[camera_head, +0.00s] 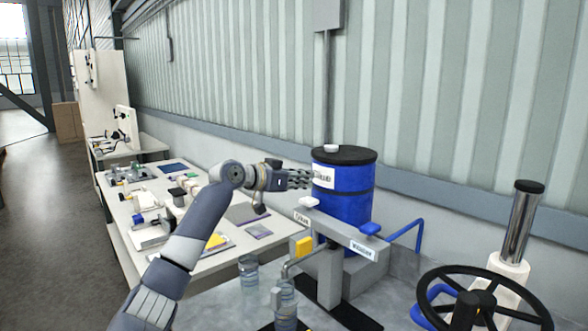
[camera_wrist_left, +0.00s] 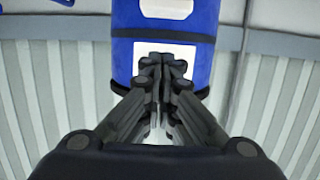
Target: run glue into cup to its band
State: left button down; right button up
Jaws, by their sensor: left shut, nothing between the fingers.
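A blue drum (camera_head: 345,200) with a black lid and a white label stands behind a grey tap stand (camera_head: 338,234). The stand has a white handle (camera_head: 309,202) at its left and a blue handle (camera_head: 369,229) at its right, each beside a small label. A bent spout (camera_head: 300,261) reaches down left over a clear cup (camera_head: 286,300); its band and contents are too small to read. My left gripper (camera_head: 308,179) is shut and empty beside the drum's label, above the white handle. In the left wrist view, its closed fingers (camera_wrist_left: 163,70) point at the drum (camera_wrist_left: 125,55). My right gripper is not in view.
A second clear cup (camera_head: 248,272) stands left of the spout. A black handwheel (camera_head: 480,304) and a steel cylinder (camera_head: 522,225) stand at right. A cluttered white table (camera_head: 190,262) is at left.

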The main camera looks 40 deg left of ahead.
aim_at(309, 201)
pick_arm(q)
notch_tip(309, 201, down, 2)
jog(key=shift+s+f, duration=0.15)
jog(key=shift+f, duration=0.35)
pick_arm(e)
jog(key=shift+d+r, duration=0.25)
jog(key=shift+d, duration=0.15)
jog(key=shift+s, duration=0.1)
pick_arm(q)
jog(key=shift+f+b, duration=0.6)
jog(key=shift+f, duration=0.35)
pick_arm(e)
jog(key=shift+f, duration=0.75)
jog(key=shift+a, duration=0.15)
pick_arm(q)
jog(key=shift+f, duration=0.1)
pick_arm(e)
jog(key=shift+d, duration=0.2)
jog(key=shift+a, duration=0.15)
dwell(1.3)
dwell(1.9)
